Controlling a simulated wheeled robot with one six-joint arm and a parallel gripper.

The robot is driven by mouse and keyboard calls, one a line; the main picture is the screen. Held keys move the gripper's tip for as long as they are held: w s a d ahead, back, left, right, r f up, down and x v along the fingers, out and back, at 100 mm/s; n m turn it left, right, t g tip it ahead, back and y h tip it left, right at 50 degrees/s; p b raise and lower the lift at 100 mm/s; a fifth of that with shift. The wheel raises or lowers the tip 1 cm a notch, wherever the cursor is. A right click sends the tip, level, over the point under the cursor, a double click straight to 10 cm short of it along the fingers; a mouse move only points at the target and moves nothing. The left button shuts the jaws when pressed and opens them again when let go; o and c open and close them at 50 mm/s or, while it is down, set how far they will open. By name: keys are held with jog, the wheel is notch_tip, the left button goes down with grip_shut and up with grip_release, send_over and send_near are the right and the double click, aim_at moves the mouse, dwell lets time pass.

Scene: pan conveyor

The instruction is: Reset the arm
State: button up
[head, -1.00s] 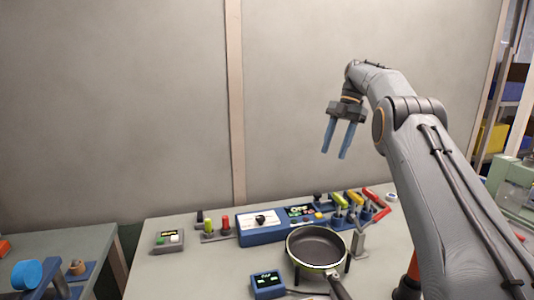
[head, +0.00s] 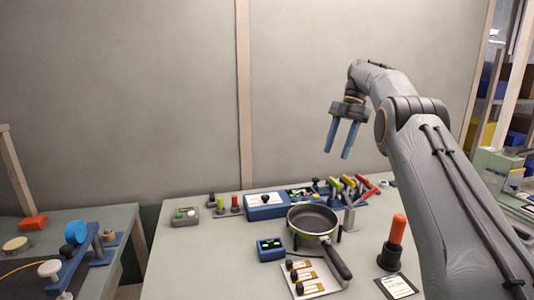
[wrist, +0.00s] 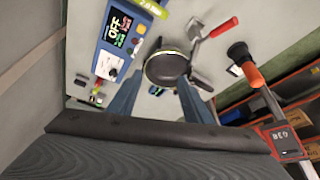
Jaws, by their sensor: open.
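My gripper (head: 343,138) is raised well above the workbench in the head view, in front of the wall, its two blue fingers pointing down. It is open, with nothing between the fingers. In the wrist view its fingers (wrist: 160,102) show apart, with the bench beyond them. My grey arm fills the right side of the head view. A dark pan (head: 313,222) with a green rim sits on a stand on the bench, its handle pointing toward the lower right. The pan also shows in the wrist view (wrist: 166,67), below and beyond the fingers.
A blue control box (head: 266,206) and several coloured levers (head: 346,184) line the back of the bench. A small blue display (head: 271,249), a switch panel (head: 313,279) and an orange-handled tool (head: 396,235) stand nearer. Another table (head: 105,222) is at left. Air around the gripper is clear.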

jog(key=s+a+f+m+t+h, duration=0.1)
jog(key=s+f+m, duration=0.4)
jog(key=s, duration=0.8)
jog(key=s+a+f+m+t+h, duration=0.1)
jog(key=s+f+m, duration=0.5)
jog(key=s+m, duration=0.5)
jog(key=s+a+f+m+t+h, duration=0.1)
jog(key=s+f+m, duration=0.5)
jog(key=s, duration=1)
jog(key=shift+s+a+f+m, duration=0.1)
jog(key=shift+s+a+m, duration=0.1)
jog(key=shift+m, duration=0.6)
jog(key=shift+s+a+f+m, duration=0.1)
jog(key=shift+s+a+m, duration=0.05)
jog(key=shift+m, duration=0.65)
jog(key=shift+s+f+m+b, duration=0.15)
jog(key=shift+s+f+b, duration=0.1)
jog(key=shift+f+b, duration=0.3)
jog(key=shift+s+f+m+b, duration=0.15)
jog(key=shift+s+f+b, duration=0.05)
jog(key=shift+f+b, duration=0.35)
jog(key=shift+a+f+b, duration=0.1)
jog(key=shift+f+b, duration=0.5)
jog(key=shift+b, duration=0.2)
